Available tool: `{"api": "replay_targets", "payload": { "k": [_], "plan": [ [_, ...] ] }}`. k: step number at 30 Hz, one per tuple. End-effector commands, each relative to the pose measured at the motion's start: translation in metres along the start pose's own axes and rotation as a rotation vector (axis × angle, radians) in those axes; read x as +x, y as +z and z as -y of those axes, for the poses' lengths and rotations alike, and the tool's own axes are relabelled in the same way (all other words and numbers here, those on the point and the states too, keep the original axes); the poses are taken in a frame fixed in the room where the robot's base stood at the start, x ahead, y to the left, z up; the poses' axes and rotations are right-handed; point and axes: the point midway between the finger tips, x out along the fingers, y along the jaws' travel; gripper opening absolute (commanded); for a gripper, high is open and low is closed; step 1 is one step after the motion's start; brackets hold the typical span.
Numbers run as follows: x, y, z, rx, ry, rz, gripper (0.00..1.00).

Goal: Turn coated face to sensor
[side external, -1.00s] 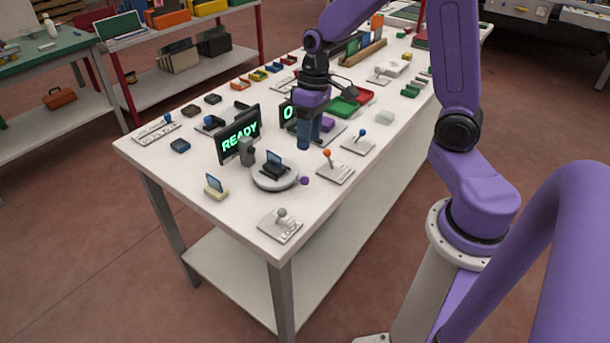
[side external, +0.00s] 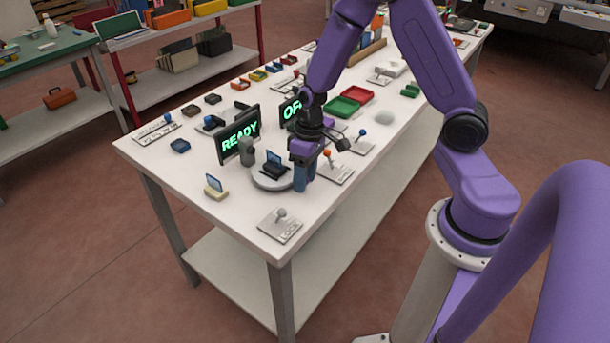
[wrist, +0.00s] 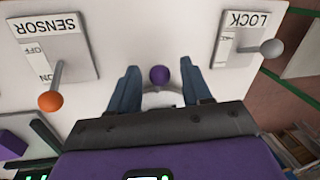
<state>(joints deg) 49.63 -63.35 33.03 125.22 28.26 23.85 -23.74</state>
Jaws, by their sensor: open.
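A round white turntable (side external: 264,181) stands on the near end of the bench. A dark holder with a small glass pane (side external: 274,164) sits upright on it. A grey sensor post (side external: 246,151) stands just behind the pane. My gripper (side external: 304,182) is low at the turntable's right edge, pointing down. In the wrist view my gripper (wrist: 157,88) is open, with a purple knob (wrist: 159,74) between its blue fingertips. I cannot tell whether the fingers touch it. In the side view the gripper hides the knob. Which pane face is coated cannot be told.
A SENSOR lever (wrist: 50,100) with an orange ball is left in the wrist view, and a LOCK lever (wrist: 271,47) with a grey ball is right. A READY display (side external: 239,136) stands behind the turntable. Another pane on a yellowish block (side external: 216,187) stands near the bench's left edge.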

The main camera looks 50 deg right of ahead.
Motion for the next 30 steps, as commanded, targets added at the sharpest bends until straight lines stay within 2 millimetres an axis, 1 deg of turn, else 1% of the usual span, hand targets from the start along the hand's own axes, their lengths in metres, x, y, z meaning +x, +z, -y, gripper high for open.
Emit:
{"api": "replay_targets", "payload": {
  "k": [5,6,8,9,10,20,30],
  "plan": [
    [0.000,0.000,0.000,0.000,0.000,0.000,0.49],
    [0.000,0.000,0.000,0.000,0.000,0.000,0.36],
    [0.000,0.000,0.000,0.000,0.000,0.000,0.16],
    [0.000,0.000,0.000,0.000,0.000,0.000,0.03],
    [0.000,0.000,0.000,0.000,0.000,0.000,0.00],
    [-0.001,0.000,-0.001,-0.010,0.000,0.002,0.00],
    [-0.003,0.001,-0.011,-0.109,0.000,0.021,0.00]
  ]
}}
